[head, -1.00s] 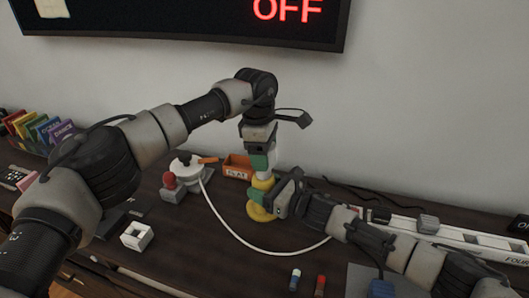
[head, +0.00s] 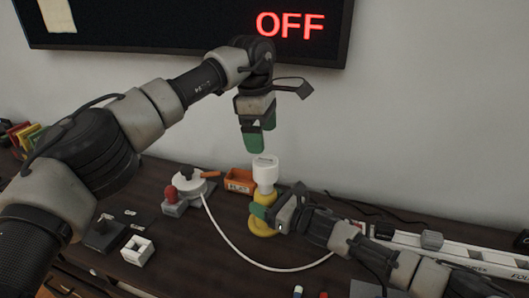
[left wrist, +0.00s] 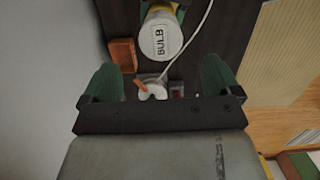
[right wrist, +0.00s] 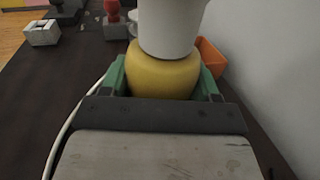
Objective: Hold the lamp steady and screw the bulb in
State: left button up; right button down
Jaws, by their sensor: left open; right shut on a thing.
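The yellow lamp (head: 262,228) stands on the dark table with the white bulb (head: 265,170) upright on its top. My right gripper (head: 268,212) is shut on the yellow lamp body, which shows between its green fingers in the right wrist view (right wrist: 162,78). My left gripper (head: 256,142) is open and empty, a little above the bulb. In the left wrist view the bulb's round white top (left wrist: 160,37), marked BULB, lies beyond the fingertips. The joint between bulb and lamp is partly hidden in the left wrist view.
An orange bin (head: 238,181) stands just behind and left of the lamp. A grey base with a red knob and white disc (head: 188,190) is farther left. A white cord (head: 225,235) loops across the table. A white square block (head: 138,250) lies at the front left.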

pick_arm(q)
jog(key=shift+a+r, duration=0.1)
jog(key=shift+r, duration=1.15)
pick_arm(e)
jog(key=shift+c, duration=0.8)
grip_release()
pick_arm(q)
jog(key=shift+f, duration=0.15)
pick_arm(e)
jog(key=v, duration=1)
jog(key=shift+s+d, duration=0.2)
jog(key=shift+d, duration=0.15)
